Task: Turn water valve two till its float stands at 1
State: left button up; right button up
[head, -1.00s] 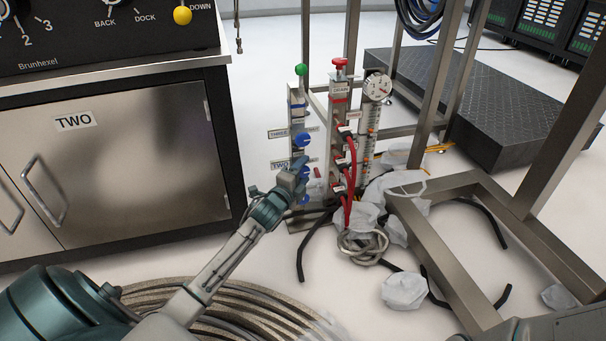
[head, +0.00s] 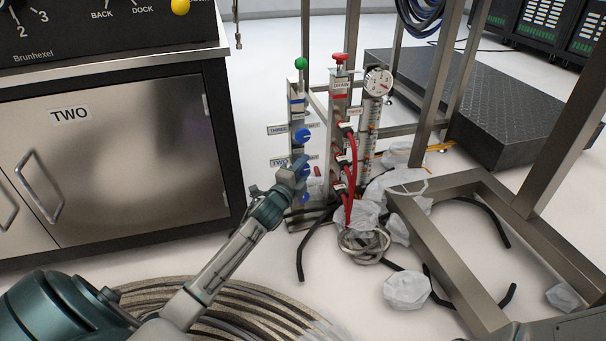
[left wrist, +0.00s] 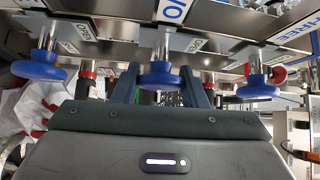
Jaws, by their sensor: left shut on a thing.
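Water valve two is a blue round knob on a short metal stem, at the centre of the left wrist view (left wrist: 160,75). Its label TWO (head: 280,162) shows on the left post in the head view. My left gripper (head: 298,170) is at this knob, its two fingers on either side of it, shut on it. In the head view the gripper mostly hides the knob. A clear graduated tube (head: 368,135) stands at the right of the posts; the float's reading is too small to tell.
Another blue knob (head: 304,136) sits above, by the label THREE. Red hoses (head: 351,170) loop from the middle post beside my gripper. Crumpled plastic (head: 362,215) and a coiled hose (head: 362,243) lie on the floor, near a metal frame (head: 440,240).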

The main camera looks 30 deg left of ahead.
pick_arm(q)
jog(key=o, duration=1)
jog(key=shift+s, duration=0.15)
jog(key=s, duration=0.7)
jog(key=s+f, duration=0.1)
jog(key=s, duration=0.2)
jog(key=shift+s+d, duration=0.25)
jog(key=shift+d, duration=0.15)
